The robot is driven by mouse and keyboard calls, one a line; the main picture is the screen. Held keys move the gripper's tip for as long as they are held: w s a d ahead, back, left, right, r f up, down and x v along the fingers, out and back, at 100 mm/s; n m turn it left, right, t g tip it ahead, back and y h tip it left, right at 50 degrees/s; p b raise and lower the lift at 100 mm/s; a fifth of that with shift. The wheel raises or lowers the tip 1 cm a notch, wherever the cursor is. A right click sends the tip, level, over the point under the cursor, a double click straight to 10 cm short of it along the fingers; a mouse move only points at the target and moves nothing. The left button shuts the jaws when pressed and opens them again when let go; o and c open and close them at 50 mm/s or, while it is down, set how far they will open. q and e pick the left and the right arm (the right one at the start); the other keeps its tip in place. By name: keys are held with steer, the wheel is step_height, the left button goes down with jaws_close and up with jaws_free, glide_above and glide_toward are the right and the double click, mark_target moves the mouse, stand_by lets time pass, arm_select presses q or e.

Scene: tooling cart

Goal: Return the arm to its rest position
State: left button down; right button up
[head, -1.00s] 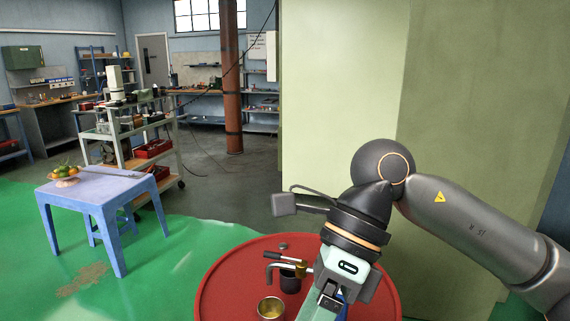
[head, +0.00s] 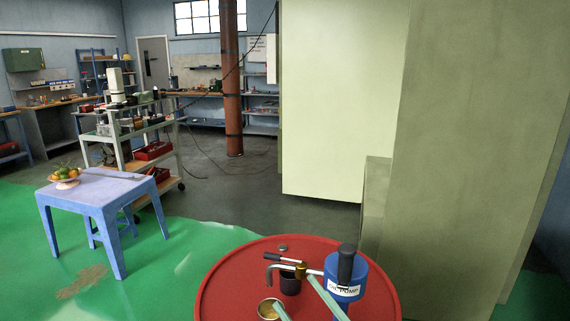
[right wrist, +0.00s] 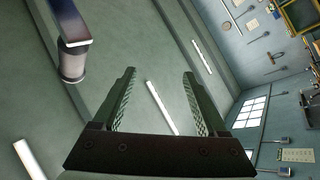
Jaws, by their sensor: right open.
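My right gripper (head: 294,293) shows only as two pale green fingers at the bottom edge of the head view, spread apart in front of the red drum. In the right wrist view its jaws (right wrist: 160,95) are open with nothing between them. The wrist camera faces the ceiling, wall and a window. The rest of the right arm is outside the head view. My left gripper is not in view.
The red drum (head: 222,290) carries a blue oil pump (head: 342,281), a dark cup (head: 290,285) and a metal cup (head: 267,309). A blue table (head: 100,190) with a fruit bowl (head: 66,182) stands left. A tooling cart (head: 168,165) stands behind it. Large pale green panels (head: 340,100) fill the right.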

steer(key=d+f+m+h, duration=0.5)
steer(key=f+m+h, duration=0.25)
steer(key=f, duration=0.55)
steer(key=s+d+f+m+g+h, duration=0.2)
steer(key=s+d+f+g+h, duration=0.1)
steer(key=s+f, duration=0.6)
steer(key=s+d+f+m+g+h, duration=0.3)
steer(key=s+d+f+g, duration=0.2)
steer(key=s+f, duration=0.4)
step_height(320, 180, down, 5)
steer(key=shift+s+d+r+m, duration=0.15)
steer(key=shift+d+m, duration=0.2)
steer(key=shift+d, duration=0.1)
